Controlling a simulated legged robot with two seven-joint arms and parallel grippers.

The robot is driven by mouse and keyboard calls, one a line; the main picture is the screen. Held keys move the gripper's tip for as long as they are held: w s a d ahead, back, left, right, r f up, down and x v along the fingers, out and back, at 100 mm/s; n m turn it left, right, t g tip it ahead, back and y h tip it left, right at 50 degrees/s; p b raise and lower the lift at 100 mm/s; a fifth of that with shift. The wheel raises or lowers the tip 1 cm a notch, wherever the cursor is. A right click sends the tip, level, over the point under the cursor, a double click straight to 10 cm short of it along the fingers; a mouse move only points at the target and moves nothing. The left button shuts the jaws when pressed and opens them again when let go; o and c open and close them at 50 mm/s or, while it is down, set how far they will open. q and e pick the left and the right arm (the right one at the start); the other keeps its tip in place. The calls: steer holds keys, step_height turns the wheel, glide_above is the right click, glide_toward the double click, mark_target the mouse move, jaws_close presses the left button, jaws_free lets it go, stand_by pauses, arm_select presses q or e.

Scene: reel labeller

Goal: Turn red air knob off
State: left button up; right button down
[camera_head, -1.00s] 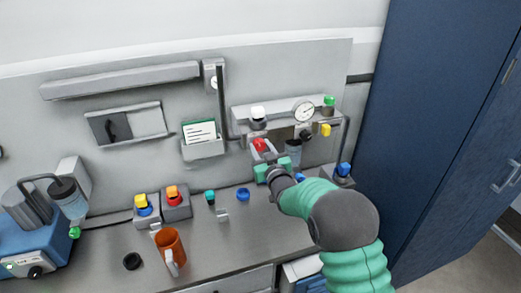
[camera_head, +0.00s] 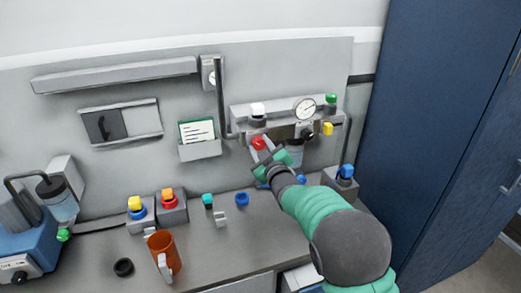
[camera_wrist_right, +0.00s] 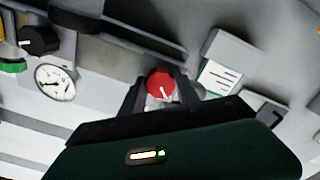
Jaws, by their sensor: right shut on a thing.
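The red air knob (camera_head: 259,142) sits on the lower front of the grey wall-mounted air panel, left of the pressure gauge. In the right wrist view the red knob (camera_wrist_right: 161,86) shows a white pointer line and lies between the two dark fingers. My right gripper (camera_head: 264,149) reaches the knob from below and is shut on it; in the right wrist view the fingers (camera_wrist_right: 160,92) stand on either side of it. The fingertips are partly hidden in the head view. My left gripper is not in view.
The gauge (camera_head: 305,109), a black knob (camera_head: 307,133), a yellow knob (camera_head: 327,129), a green knob (camera_head: 331,98) and a white knob (camera_head: 257,109) are close by. A card holder (camera_head: 200,150) hangs to the left.

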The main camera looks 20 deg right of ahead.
steer(key=shift+r, duration=0.1)
steer(key=c, duration=1.2)
jaws_free()
steer(key=o, duration=0.3)
steer(key=shift+s+a, duration=0.1)
steer(key=shift+s, duration=0.3)
steer(key=s+b, duration=0.3)
steer(key=s, duration=1.3)
steer(key=shift+d, duration=0.25)
